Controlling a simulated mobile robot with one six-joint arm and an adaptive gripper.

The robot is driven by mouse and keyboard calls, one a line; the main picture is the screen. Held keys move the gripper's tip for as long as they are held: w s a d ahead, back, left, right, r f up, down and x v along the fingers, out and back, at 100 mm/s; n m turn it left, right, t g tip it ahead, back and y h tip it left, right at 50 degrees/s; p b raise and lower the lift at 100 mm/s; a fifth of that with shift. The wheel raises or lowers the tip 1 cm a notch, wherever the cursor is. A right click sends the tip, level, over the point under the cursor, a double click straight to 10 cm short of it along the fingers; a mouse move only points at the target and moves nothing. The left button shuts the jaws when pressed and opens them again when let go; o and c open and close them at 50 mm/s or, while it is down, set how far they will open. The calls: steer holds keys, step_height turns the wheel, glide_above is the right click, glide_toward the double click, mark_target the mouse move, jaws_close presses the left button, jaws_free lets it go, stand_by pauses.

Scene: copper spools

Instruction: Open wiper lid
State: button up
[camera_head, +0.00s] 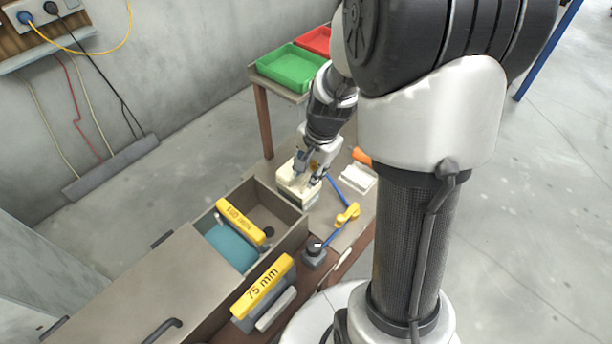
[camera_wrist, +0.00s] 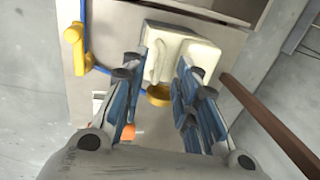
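A cream wiper box (camera_head: 290,186) with its lid stands on the bench beside the open grey bin. In the wrist view the box (camera_wrist: 200,50) lies just beyond my fingertips, with a raised ridge on its top that looks shut. My gripper (camera_head: 309,170) is right over the box. In the wrist view its blue-padded fingers (camera_wrist: 157,68) are apart, and the near edge of the box shows between them. A small round gold-coloured piece (camera_wrist: 158,96) also shows between the fingers. I cannot tell whether a finger touches the lid.
A grey bin (camera_head: 285,210) with a yellow-labelled divider (camera_head: 240,222) stands left of the box. A yellow "75 mm" block (camera_head: 263,285) is in front. A yellow-and-blue tool (camera_head: 347,214) and white pads (camera_head: 358,179) lie at right. Green (camera_head: 291,67) and red (camera_head: 316,40) trays stand behind.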

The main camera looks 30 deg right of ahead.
mark_target(298, 179)
steer(key=shift+w+a+f, duration=0.1)
steer(key=shift+w+f, duration=0.05)
steer(key=shift+f, duration=0.5)
steer(key=shift+w+f, duration=0.1)
steer(key=shift+f, duration=0.5)
steer(key=shift+c, duration=0.3)
jaws_close()
